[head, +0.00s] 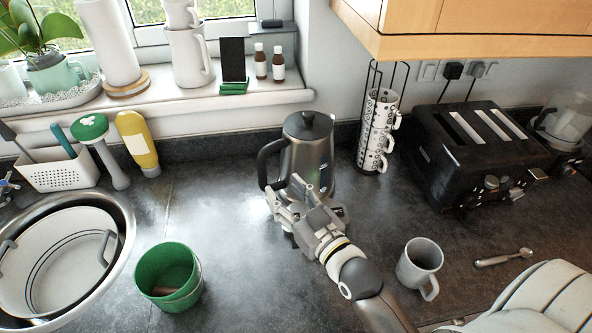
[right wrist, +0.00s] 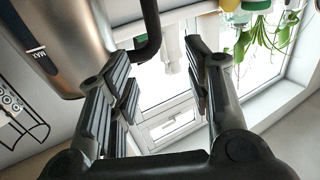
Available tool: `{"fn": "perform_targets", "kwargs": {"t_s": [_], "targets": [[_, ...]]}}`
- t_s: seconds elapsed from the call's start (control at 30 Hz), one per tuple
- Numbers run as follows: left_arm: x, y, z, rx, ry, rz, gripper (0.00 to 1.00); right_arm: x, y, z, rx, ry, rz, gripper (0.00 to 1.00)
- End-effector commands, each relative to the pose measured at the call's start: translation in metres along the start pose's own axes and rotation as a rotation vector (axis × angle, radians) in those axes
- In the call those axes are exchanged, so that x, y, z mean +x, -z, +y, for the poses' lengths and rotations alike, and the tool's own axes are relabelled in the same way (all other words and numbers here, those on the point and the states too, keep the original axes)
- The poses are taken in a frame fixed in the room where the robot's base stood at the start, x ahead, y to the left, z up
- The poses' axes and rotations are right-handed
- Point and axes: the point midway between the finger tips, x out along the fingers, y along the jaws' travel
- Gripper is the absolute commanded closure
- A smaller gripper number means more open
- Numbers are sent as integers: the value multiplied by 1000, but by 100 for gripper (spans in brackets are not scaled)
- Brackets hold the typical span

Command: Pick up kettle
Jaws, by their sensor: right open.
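A brushed-metal kettle (head: 312,162) with a dark lid and dark handle (head: 266,163) stands upright on the counter near the back wall; the handle is on its left side. My right gripper (head: 284,193) is in front of the kettle, low by the handle, and hides part of the kettle's lower body. In the right wrist view, my right gripper (right wrist: 160,70) is open and empty. The kettle body (right wrist: 75,40) fills the upper left there. Its handle (right wrist: 150,30) hangs just past the fingertips, in line with the gap. I cannot tell whether they touch. My left gripper is out of view.
A mug rack (head: 378,130) and a black toaster (head: 470,150) stand right of the kettle. A green pot (head: 168,280) and the round sink (head: 125,215) are left. The counter left of the kettle is clear.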

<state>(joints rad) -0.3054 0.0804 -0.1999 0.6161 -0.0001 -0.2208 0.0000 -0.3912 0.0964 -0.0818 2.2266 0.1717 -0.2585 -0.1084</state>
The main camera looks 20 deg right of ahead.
Motion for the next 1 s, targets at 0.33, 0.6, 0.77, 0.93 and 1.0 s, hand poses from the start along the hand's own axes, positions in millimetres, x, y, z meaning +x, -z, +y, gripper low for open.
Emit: {"fn": "perform_targets", "kwargs": {"t_s": [0.33, 0.6, 0.77, 0.93, 1.0], "targets": [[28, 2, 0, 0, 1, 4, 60, 6, -29, 0, 0, 0, 2, 54], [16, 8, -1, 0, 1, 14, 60, 42, -27, 1, 1, -1, 1, 54], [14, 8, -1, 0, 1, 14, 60, 55, -28, 1, 0, 0, 1, 54], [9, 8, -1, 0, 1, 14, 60, 65, -28, 2, -1, 0, 0, 54], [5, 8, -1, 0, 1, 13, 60, 73, -28, 4, -1, 0, 1, 54]]}}
